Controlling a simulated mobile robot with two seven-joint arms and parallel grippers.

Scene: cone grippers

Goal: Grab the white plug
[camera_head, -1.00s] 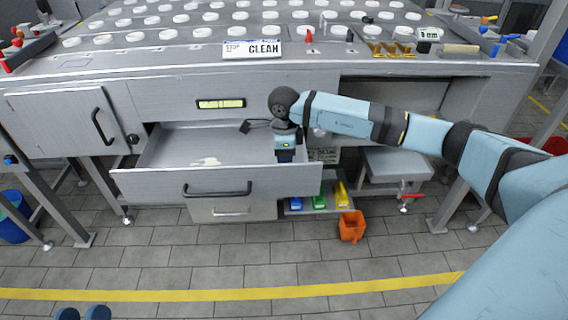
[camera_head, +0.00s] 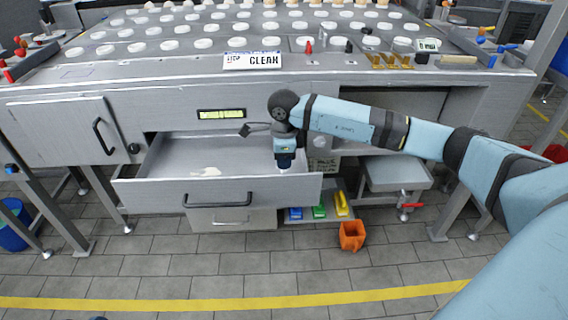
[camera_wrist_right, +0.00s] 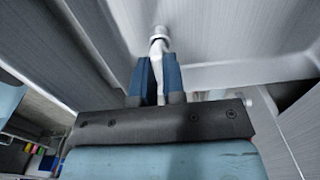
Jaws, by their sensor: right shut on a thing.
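My right gripper (camera_head: 285,164) points down over the right end of the open drawer (camera_head: 155,184), close to its front wall. In the right wrist view its two blue fingers (camera_wrist_right: 159,84) are shut on a pale, white-looking plug (camera_wrist_right: 159,38). The plug has a round end beyond the fingertips and a narrower stem running between them. The fingers hide part of the stem. In the head view the plug cannot be made out at the gripper. I do not see my left gripper.
A flat white patch (camera_head: 206,172) lies on the drawer floor. The metal worktop (camera_head: 150,65) with several white discs is above and behind. Blue, green and yellow bins (camera_head: 319,211) sit on a low shelf, with an orange bin (camera_head: 352,236) nearby. The drawer's left part is mostly clear.

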